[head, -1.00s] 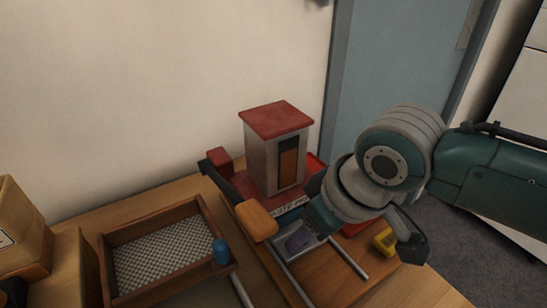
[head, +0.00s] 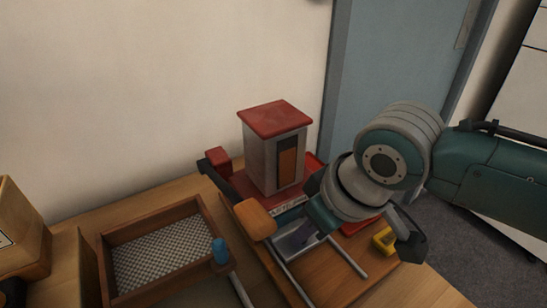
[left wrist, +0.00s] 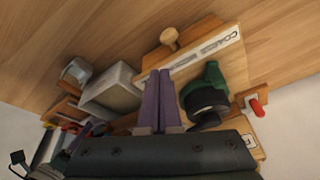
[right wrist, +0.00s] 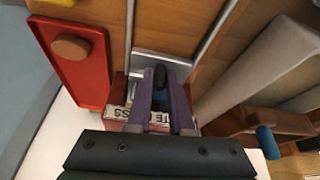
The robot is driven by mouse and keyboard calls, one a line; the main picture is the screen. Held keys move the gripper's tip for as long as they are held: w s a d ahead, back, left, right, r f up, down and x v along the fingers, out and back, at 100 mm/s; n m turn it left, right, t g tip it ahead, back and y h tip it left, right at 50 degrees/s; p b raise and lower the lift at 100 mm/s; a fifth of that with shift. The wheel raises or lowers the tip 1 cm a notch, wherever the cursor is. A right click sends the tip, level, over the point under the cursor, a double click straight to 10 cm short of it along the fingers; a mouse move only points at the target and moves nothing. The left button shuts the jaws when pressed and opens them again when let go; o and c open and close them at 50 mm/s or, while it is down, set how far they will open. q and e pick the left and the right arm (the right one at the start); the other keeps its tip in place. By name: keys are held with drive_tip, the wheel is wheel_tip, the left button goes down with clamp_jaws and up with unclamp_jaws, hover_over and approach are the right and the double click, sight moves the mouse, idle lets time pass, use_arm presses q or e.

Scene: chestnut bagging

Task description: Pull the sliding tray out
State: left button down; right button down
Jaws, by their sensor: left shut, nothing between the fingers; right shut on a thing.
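The sliding tray (head: 293,241) is a shallow grey metal piece between two metal rails, in front of a grey tower with a red top (head: 275,145). In the right wrist view its pale metal (right wrist: 150,57) shows just past my fingertips. My right gripper (head: 306,233) is at the tray, its purple fingers (right wrist: 160,88) shut on a small dark, bluish handle (right wrist: 160,77). The fingers partly hide the handle. My left gripper (left wrist: 158,80) is shut and empty, over a wooden board with a white label. It does not show in the head view.
A wooden box with a mesh floor (head: 106,262) stands left of the rails, with a blue knob (head: 220,251) at its corner. A red tray with a brown knob (right wrist: 70,47) lies beside the rails. A yellow piece (head: 384,240) lies to the right.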

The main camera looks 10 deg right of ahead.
idle(0.3)
idle(0.5)
drive_tip(key=shift+s+r+p, duration=0.1)
drive_tip(key=shift+s+p, duration=0.05)
drive_tip(key=shift+p, duration=0.15)
drive_tip(key=s+p, duration=0.1)
drive_tip(key=s+d+p, duration=0.1)
drive_tip(key=s+p, duration=0.2)
drive_tip(key=p, duration=0.1)
drive_tip(key=shift+s+d+r, duration=0.25)
drive_tip(key=shift+d+r, duration=0.1)
drive_tip(key=shift+d, duration=0.05)
drive_tip(key=s+p, duration=0.1)
drive_tip(key=s+d+p, duration=0.1)
drive_tip(key=s, duration=0.1)
drive_tip(key=s+p, duration=0.1)
drive_tip(key=shift+s+d+f, duration=0.25)
drive_tip(key=shift+d, duration=0.05)
drive_tip(key=shift+s+f, duration=0.1)
drive_tip(key=shift+s, duration=0.1)
drive_tip(key=shift+f, duration=0.1)
